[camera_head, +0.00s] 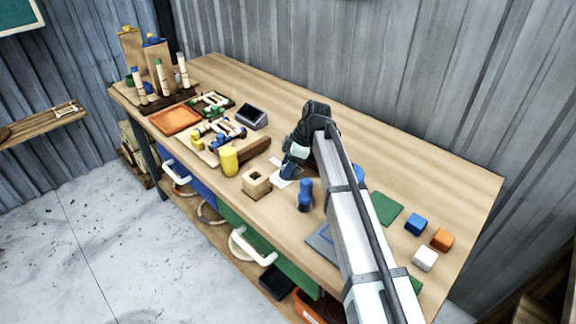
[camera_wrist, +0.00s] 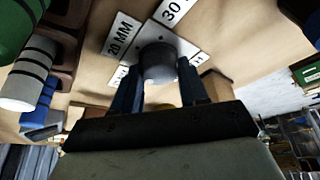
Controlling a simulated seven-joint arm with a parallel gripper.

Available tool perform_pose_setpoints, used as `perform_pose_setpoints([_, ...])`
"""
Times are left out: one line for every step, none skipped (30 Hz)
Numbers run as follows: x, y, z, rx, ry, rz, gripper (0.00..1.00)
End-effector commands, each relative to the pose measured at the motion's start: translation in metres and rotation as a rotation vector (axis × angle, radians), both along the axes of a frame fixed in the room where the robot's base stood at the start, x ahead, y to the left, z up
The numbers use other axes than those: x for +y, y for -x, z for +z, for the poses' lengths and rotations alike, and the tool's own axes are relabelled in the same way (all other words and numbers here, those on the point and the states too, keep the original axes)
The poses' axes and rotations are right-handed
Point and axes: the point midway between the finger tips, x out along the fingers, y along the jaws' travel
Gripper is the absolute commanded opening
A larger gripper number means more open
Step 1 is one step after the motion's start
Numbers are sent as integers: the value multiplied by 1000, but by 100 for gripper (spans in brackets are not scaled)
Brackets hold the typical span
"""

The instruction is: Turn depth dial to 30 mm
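The depth dial (camera_wrist: 158,63) is a short dark grey cylinder on a white plate (camera_wrist: 148,34) in the wrist view. A "20 MM" label (camera_wrist: 121,36) lies to its upper left, and a partly cropped "30" label (camera_wrist: 173,12) lies above it. Another label at the lower left is mostly hidden by a finger. The dial's pointer or setting cannot be made out. My gripper (camera_wrist: 160,78) has its two blue fingers on opposite sides of the dial, apparently touching it. In the head view my gripper (camera_head: 286,170) reaches down over the plate, hiding the dial.
A blue peg-like piece (camera_head: 305,195) and a wooden block with a hole (camera_head: 256,183) stand close by. A yellow cylinder (camera_head: 228,161) is farther left. Blue (camera_head: 415,223), orange (camera_head: 442,239) and white (camera_head: 425,259) cubes sit at the right. The table's back right (camera_head: 430,165) is clear.

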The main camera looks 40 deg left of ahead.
Motion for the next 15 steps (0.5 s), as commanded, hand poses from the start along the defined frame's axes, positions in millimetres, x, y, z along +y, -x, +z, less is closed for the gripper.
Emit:
perform_pose_setpoints([0, 0, 0, 0, 0, 0, 38])
perform_pose_setpoints([0, 0, 0, 0, 0, 0, 35])
perform_pose_setpoints([0, 0, 0, 0, 0, 0, 31])
perform_pose_setpoints([0, 0, 0, 0, 0, 0, 28])
perform_pose_setpoints([0, 0, 0, 0, 0, 0, 25])
perform_pose_setpoints([0, 0, 0, 0, 0, 0, 22])
perform_pose_setpoints([0, 0, 0, 0, 0, 0, 19])
perform_pose_setpoints([0, 0, 0, 0, 0, 0, 16])
perform_pose_setpoints([0, 0, 0, 0, 0, 0, 12])
perform_pose_setpoints([0, 0, 0, 0, 0, 0, 11])
perform_pose_setpoints([0, 0, 0, 0, 0, 0, 11])
perform_pose_setpoints([0, 0, 0, 0, 0, -1, 11])
perform_pose_setpoints([0, 0, 0, 0, 0, -3, 11])
perform_pose_setpoints([0, 0, 0, 0, 0, -6, 11])
perform_pose_setpoints([0, 0, 0, 0, 0, -12, 11])
